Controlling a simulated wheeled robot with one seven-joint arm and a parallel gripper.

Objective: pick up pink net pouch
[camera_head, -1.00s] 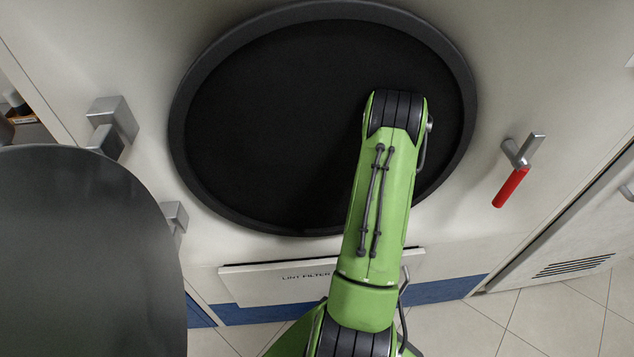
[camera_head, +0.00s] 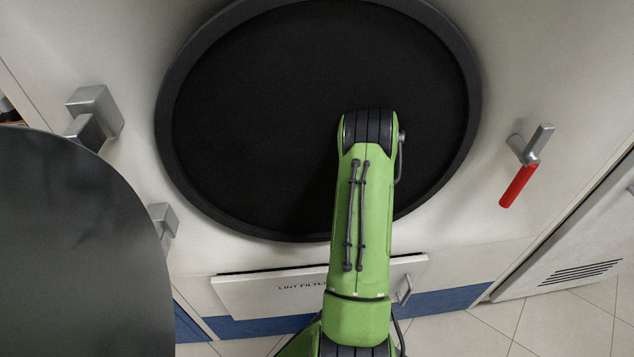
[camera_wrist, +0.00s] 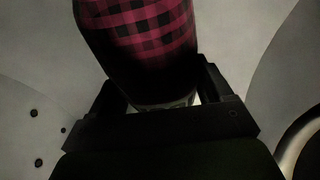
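A pink-and-black checked item, which looks like the pink net pouch (camera_wrist: 150,28), fills the top middle of the wrist view. Its lower part is in dark shadow and reaches down between the fingers of my gripper (camera_wrist: 160,90). The fingers stand wide apart, one on each side of it, with a thin bright gap by the right finger. I see no clear grip on it. In the head view my green arm reaches into the dark round opening (camera_head: 260,120) of the machine, and both gripper and pouch are hidden there.
The opening's dark rim (camera_head: 168,130) surrounds my arm. The open round door (camera_head: 75,240) stands at the left, near a grey latch block (camera_head: 95,112). A red-handled lever (camera_head: 518,186) sits right of the opening. The lint filter panel (camera_head: 250,292) is below.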

